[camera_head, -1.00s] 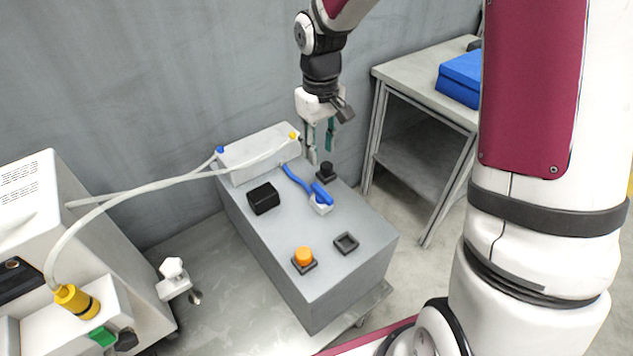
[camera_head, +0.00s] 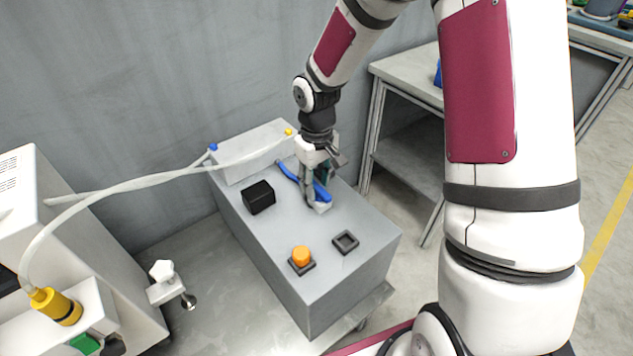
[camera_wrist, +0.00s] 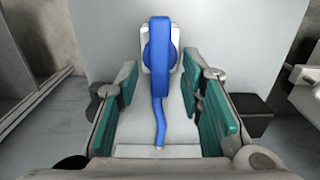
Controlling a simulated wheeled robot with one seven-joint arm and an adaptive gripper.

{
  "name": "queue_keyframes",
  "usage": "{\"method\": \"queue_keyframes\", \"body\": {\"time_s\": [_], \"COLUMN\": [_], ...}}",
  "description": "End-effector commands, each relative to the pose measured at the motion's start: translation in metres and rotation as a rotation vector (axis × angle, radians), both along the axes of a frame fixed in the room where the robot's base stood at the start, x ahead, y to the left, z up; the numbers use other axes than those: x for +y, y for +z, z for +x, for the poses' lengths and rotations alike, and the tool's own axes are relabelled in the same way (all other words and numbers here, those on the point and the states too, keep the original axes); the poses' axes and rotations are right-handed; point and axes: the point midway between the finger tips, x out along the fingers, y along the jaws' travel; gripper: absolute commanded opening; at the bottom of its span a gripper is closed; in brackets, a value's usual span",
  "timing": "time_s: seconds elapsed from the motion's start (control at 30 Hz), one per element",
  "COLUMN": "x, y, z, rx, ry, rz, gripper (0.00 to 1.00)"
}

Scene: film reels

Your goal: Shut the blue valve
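The blue valve (camera_head: 320,191) has a blue lever handle on a white base, on top of the grey box (camera_head: 275,225). A thin blue hose (camera_head: 288,171) runs from it toward the white block at the back. In the wrist view the blue handle (camera_wrist: 161,58) stands upright in the picture, with the blue hose (camera_wrist: 158,122) below it. My gripper (camera_head: 317,190) is down over the valve. In the wrist view its teal-padded fingers (camera_wrist: 158,98) are apart, one on each side of the handle and hose, with gaps on both sides.
On the grey box are a black cube (camera_head: 258,197), an orange button (camera_head: 301,256) and an empty square black socket (camera_head: 345,242). A white block (camera_head: 250,150) at the back carries a pale hose (camera_head: 130,188) running left to a yellow fitting (camera_head: 56,306). A table (camera_head: 408,85) stands at right.

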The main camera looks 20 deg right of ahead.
Motion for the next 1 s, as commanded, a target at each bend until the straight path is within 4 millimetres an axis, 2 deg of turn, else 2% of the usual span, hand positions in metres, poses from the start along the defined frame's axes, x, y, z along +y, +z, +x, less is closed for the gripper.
{"method": "queue_keyframes", "body": {"time_s": [0.1,0.13,0.27,0.67,1.0], "x": [0.0,0.0,-0.0001,-0.0007,-0.0023], "y": [0.0003,0.0003,0.0004,0.0006,0.001], "z": [0.0,-0.0001,-0.0001,0.0002,0.0008], "rx": [0.0,0.0,0.0,0.0,-0.001], "ry": [0.0,0.0,0.0,-0.03,-0.234], "rz": [0.0,0.0,0.0,-0.001,-0.001], "gripper": [0.35,0.3,0.01,0.0,0.0]}}
